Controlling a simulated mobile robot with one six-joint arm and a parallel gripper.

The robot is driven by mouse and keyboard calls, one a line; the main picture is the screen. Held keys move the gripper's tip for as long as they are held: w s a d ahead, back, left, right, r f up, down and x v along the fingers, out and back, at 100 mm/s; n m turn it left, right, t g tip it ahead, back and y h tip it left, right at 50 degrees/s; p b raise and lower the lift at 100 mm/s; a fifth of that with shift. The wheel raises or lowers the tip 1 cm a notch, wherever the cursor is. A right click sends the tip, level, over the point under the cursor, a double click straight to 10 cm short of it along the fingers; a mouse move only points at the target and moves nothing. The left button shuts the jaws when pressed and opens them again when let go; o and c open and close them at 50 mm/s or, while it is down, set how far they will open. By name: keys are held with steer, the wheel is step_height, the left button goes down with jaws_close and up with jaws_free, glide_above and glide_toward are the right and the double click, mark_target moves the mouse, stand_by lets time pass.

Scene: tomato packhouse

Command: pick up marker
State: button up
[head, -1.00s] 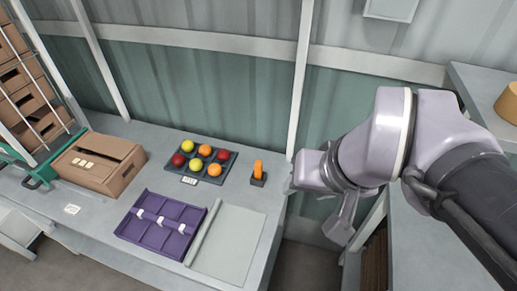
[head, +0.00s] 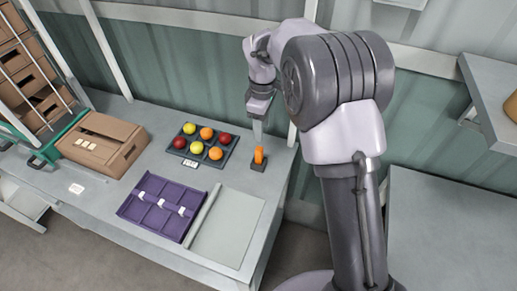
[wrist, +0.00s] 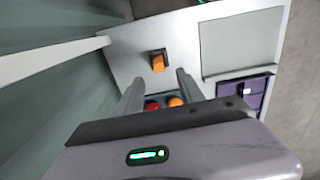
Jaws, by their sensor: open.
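The marker (head: 259,154) is a short orange piece standing in a small dark holder (head: 258,165) at the right end of the bench. It also shows in the wrist view (wrist: 158,63), just beyond the fingertips. My gripper (head: 257,133) points down above the marker in the head view, with the fingers apart and nothing between them. In the wrist view my gripper (wrist: 160,78) has one finger on each side of the picture's middle, with the marker ahead of the gap. I cannot tell the exact height between the tips and the marker.
A dark tray (head: 186,162) of red, yellow and orange tomatoes sits left of the marker. A purple divided tray (head: 160,222) and a flat grey panel (head: 228,230) lie in front. A cardboard box (head: 125,160) stands at left. A pale post (wrist: 60,55) runs close by in the wrist view.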

mark_target(259, 155)
step_height(259, 155, down, 10)
steer(key=b, duration=0.3)
steer(key=shift+w+b, duration=0.1)
steer(key=shift+b, duration=0.25)
steer(key=f+b, duration=0.2)
steer(key=f, duration=0.1)
steer(key=f+b, duration=0.1)
steer(key=f, duration=0.1)
steer(key=shift+w+a+f, duration=0.2)
steer(key=shift+w+a, duration=0.2)
steer(key=shift+r, duration=0.2)
jaws_close()
